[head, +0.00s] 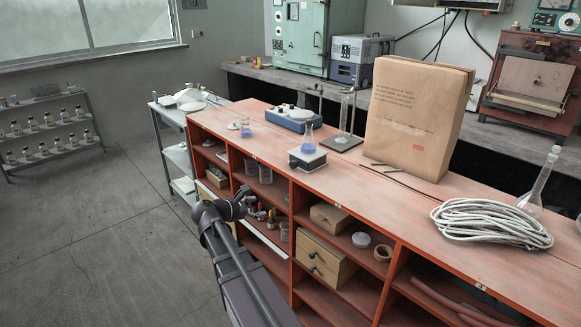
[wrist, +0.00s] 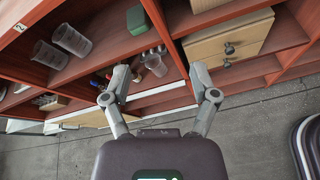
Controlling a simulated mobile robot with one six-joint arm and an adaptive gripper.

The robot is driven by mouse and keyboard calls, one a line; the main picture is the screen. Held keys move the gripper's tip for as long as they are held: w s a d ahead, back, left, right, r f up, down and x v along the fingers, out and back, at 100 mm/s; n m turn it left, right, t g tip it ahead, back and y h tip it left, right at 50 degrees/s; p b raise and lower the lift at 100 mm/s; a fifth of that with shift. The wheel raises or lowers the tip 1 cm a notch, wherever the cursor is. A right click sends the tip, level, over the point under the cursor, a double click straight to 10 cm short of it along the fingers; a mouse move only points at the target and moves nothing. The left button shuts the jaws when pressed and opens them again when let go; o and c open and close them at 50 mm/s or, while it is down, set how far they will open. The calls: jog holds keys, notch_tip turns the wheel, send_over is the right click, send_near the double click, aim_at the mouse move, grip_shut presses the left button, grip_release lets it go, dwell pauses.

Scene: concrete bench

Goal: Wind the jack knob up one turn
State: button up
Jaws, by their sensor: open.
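A small lab jack (head: 307,160) stands near the front edge of the red bench top in the head view, with a dark side and a pale top plate. The jack's knob is too small to make out clearly. My gripper (head: 246,200) is in front of the bench shelves, below the bench top, to the left of and lower than the jack, and apart from it. In the wrist view my gripper (wrist: 160,80) has its fingers spread with nothing held between them. The jack is not seen in that view.
A large paper bag (head: 418,115) stands to the right, coiled rope (head: 490,222) beyond. Shelves hold drawers (head: 323,262). The left floor is clear.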

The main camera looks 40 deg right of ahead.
aim_at(292, 165)
jog(key=w+d+r+n+h, duration=0.3)
jog(key=d+r+n+h, duration=0.1)
jog(key=r+n, duration=0.1)
jog(key=shift+w+r+n+t, duration=0.25)
jog(key=shift+r+n+t, duration=0.05)
jog(key=shift+r, duration=0.6)
jog(key=shift+d, duration=0.2)
jog(key=shift+w+d, duration=0.2)
jog(key=shift+d, duration=2.05)
jog(key=shift+w+d, duration=0.15)
jog(key=shift+d, duration=2.1)
jog(key=shift+w+d, duration=0.2)
jog(key=shift+d, duration=2.05)
grip_shut()
jog(key=shift+a, duration=0.2)
jog(key=shift+d, duration=0.1)
